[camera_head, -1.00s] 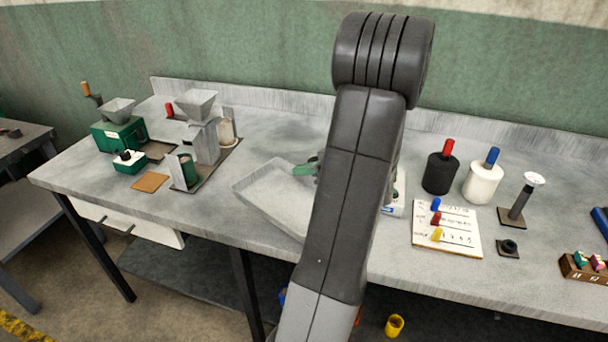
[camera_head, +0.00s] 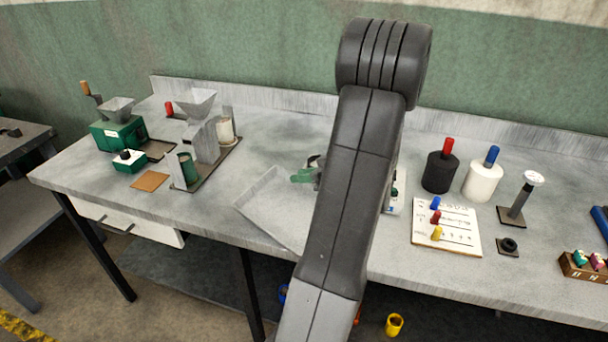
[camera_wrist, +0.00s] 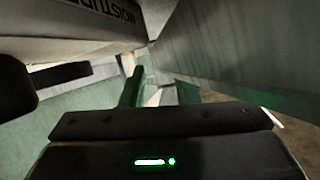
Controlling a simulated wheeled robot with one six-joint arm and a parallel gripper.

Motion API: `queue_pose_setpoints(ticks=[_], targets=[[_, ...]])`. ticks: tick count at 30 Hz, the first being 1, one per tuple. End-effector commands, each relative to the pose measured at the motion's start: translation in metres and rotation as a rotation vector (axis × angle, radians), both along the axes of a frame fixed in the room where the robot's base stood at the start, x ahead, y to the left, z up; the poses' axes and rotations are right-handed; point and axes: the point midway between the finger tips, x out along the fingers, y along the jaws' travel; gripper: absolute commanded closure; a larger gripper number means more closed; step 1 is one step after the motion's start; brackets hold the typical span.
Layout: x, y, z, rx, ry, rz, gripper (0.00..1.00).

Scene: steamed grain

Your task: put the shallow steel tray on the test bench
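The shallow steel tray (camera_head: 268,207) is at the front middle of the grey bench. It appears to rest on the bench, with its near side close to the front edge. My arm hides its right part. My gripper's green fingers (camera_head: 306,174) show just left of my arm, over the tray's far side. In the wrist view the two green fingers (camera_wrist: 160,92) stand apart, with a pale gap between them. I see nothing clamped there. A large grey surface fills the right of that view; I cannot tell whether it is the tray.
A green grinder (camera_head: 119,133) and a hopper mill (camera_head: 203,140) stand at the left. A black bottle (camera_head: 439,173), a white bottle (camera_head: 482,183), a peg board (camera_head: 446,228) and a steel tamper (camera_head: 518,203) stand at the right. A yellow cup (camera_head: 395,325) is below the bench.

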Motion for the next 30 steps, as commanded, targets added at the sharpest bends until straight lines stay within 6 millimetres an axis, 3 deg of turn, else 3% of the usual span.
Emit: queue_pose_setpoints(ticks=[9, 14, 30], targets=[[0.0, 0.0, 0.001, 0.0, -0.001, 0.0, 0.7], [0.0, 0.0, 0.014, -0.002, -0.004, 0.001, 0.7], [-0.041, -0.083, 0.053, -0.001, -0.002, -0.003, 0.7]])
